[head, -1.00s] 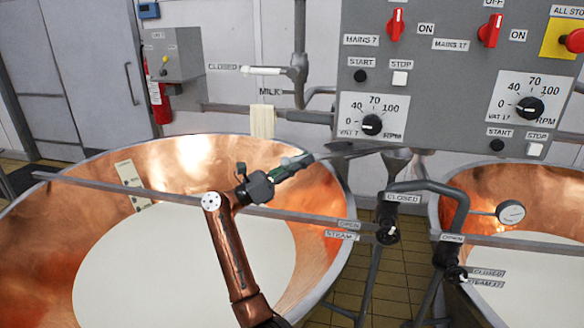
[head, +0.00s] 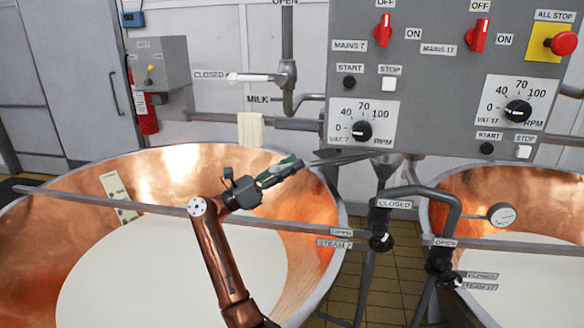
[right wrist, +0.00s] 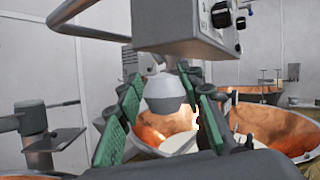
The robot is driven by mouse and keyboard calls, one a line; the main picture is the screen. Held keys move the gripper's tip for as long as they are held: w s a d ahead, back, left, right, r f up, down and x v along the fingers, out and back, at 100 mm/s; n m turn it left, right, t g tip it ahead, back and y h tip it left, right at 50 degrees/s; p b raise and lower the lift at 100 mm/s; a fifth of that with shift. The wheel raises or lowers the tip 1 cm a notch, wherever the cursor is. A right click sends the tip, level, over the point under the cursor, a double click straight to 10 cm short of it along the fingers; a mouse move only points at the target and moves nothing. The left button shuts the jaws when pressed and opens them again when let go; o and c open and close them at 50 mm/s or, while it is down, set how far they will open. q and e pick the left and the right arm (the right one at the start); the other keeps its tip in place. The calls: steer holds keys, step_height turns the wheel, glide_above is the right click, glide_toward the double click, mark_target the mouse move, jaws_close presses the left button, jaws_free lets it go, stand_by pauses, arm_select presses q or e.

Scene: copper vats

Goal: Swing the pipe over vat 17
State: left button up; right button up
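A grey pipe runs along the wall behind the left vat, with a MILK label (head: 258,98) above it. A grey cone-shaped spout (head: 386,167) hangs under the control box, between the two vats. The right wrist view shows a rounded pale grey nozzle (right wrist: 165,92) beyond my fingers, and a curved pipe (right wrist: 88,28) at upper left. The copper vat 17 (head: 500,190) is at right, partly cut off. My right gripper (head: 290,166) is over the left vat, left of the spout. Its green-padded fingers (right wrist: 168,105) are open, with nothing seen held. My left gripper is not in view.
The left copper vat (head: 100,235) holds pale liquid, with a grey bar (head: 120,203) across it. The control box (head: 440,70) overhangs the gap between vats.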

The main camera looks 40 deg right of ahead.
steer(key=shift+f, duration=0.2)
steer(key=v, duration=1.2)
steer(key=shift+r, duration=0.1)
